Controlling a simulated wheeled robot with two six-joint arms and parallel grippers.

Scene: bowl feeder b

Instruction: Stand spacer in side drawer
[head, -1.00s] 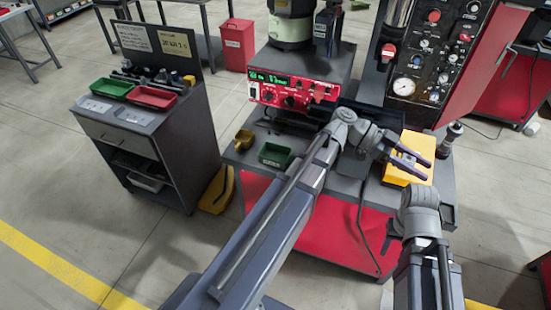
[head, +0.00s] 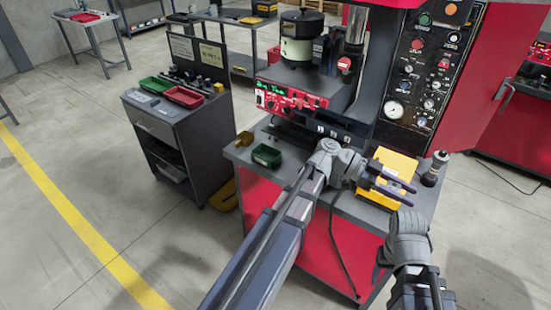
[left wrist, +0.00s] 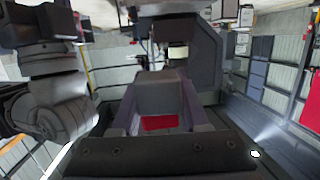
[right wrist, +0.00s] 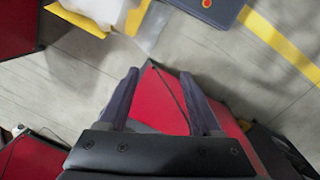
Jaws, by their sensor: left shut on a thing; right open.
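My left gripper (head: 411,195) is stretched out over the right end of the machine bench, near a yellow box. In the left wrist view a plain grey block (left wrist: 160,95), apparently the spacer, sits between its fingers; I cannot make it out in the head view. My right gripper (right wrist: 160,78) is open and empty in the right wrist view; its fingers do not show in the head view. A grey side cabinet (head: 190,160) stands at the left, and its drawer (head: 155,125) looks shut. The drawer's inside is hidden.
The cabinet top carries a green tray (head: 155,85) and a red tray (head: 184,97). The bench (head: 345,205) holds a dark green bin (head: 266,156), the yellow box (head: 392,163) and a red control panel (head: 290,98). Open floor lies in front of the cabinet.

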